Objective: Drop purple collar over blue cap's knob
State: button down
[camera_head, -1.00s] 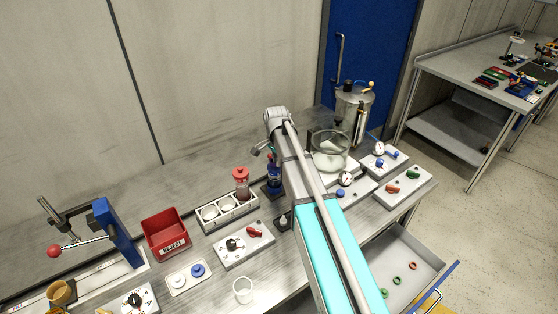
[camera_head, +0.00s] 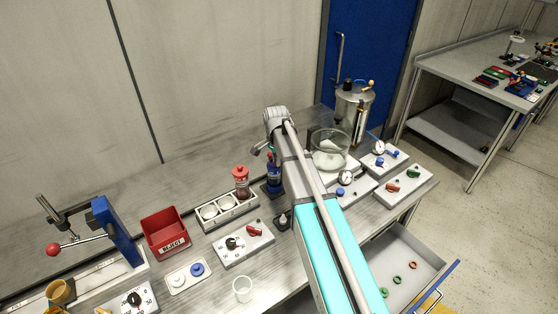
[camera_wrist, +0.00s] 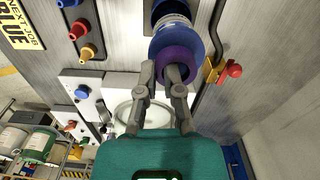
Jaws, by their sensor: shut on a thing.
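My gripper (camera_wrist: 162,80) is shut on the purple collar (camera_wrist: 179,55) in the wrist view, with its fingertips at the collar's near edge. The blue cap (camera_wrist: 196,48) is right behind the collar, and its wide blue rim shows around it. The collar overlaps the cap's middle. The cap's knob is hidden, so I cannot tell whether the collar is around it or only in front of it. In the head view a blue bottle-shaped object (camera_head: 273,177) stands beside my arm. The collar and my fingertips cannot be made out there.
In the wrist view a red knob on an orange bracket (camera_wrist: 233,71) is right of the collar; coloured nozzles (camera_wrist: 79,29) are at left. In the head view, a red-topped container (camera_head: 240,180), red reject bin (camera_head: 166,228) and glass vessel (camera_head: 331,147) stand around my arm. A drawer (camera_head: 385,250) is open.

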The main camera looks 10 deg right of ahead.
jog(key=shift+f, duration=0.25)
dwell(0.3)
jog(key=c, duration=0.7)
grip_release()
jog(key=shift+w+f, duration=0.1)
jog(key=shift+w, duration=0.1)
jog(key=shift+o, duration=0.3)
jog(key=o, duration=0.5)
jog(key=shift+s+r, duration=0.1)
jog(key=shift+r, duration=0.1)
